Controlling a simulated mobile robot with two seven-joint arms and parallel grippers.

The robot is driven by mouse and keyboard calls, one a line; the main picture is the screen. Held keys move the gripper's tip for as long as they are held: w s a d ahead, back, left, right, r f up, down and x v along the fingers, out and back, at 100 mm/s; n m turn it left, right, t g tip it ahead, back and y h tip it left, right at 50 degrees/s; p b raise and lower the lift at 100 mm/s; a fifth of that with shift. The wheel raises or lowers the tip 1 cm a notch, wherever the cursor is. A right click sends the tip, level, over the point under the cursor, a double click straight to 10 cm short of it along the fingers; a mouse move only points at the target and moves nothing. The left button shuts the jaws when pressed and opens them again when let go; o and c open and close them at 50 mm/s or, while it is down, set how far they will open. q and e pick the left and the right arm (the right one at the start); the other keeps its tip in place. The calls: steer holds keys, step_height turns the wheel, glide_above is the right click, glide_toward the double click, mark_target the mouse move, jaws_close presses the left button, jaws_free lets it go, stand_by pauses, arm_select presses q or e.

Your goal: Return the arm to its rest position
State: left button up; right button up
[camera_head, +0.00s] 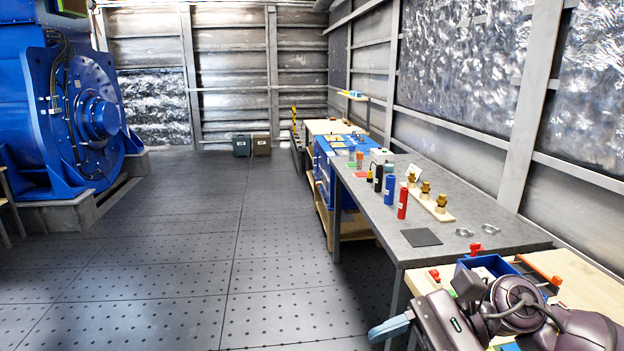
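My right arm comes in from the bottom right corner, dark grey and folded low beside the wooden bench. My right gripper (390,328) points left over the floor, beside the near end of the benches. Only a blue-grey finger part shows at its end, and I cannot tell whether the fingers are apart. I see nothing held there. My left arm and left gripper are not in view.
A grey table (470,215) holds a red cylinder (402,201), a blue cylinder (389,189), a brass-fitting rack (440,208) and a dark mat (421,237). A blue bin (488,266) is near my arm. A blue motor (90,110) stands left. The middle floor is clear.

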steer(key=w+d+f+n+t+h, duration=0.25)
steer(key=d+f+n+t, duration=0.35)
steer(key=n+t, duration=0.7)
steer(key=w+d+f+n+t+h, duration=0.2)
steer(key=d+f+n+t+h, duration=0.25)
steer(key=f+n+t, duration=0.85)
arm_select(q)
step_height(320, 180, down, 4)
steer(key=b, duration=0.4)
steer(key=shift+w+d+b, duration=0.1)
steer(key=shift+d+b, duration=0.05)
steer(key=shift+b, duration=0.25)
arm_select(e)
steer(key=s+d+f+m+g+h, duration=0.3)
steer(key=s+f+m+g, duration=0.3)
steer(key=f, duration=0.4)
steer(key=s+d+f+m+g+h, duration=0.3)
steer(key=s+f+m+g+h, duration=0.2)
steer(key=f, duration=0.5)
steer(key=s+m, duration=0.2)
steer(key=shift+s+d+f+m+g, duration=0.25)
steer(key=shift+f+m+g, duration=0.15)
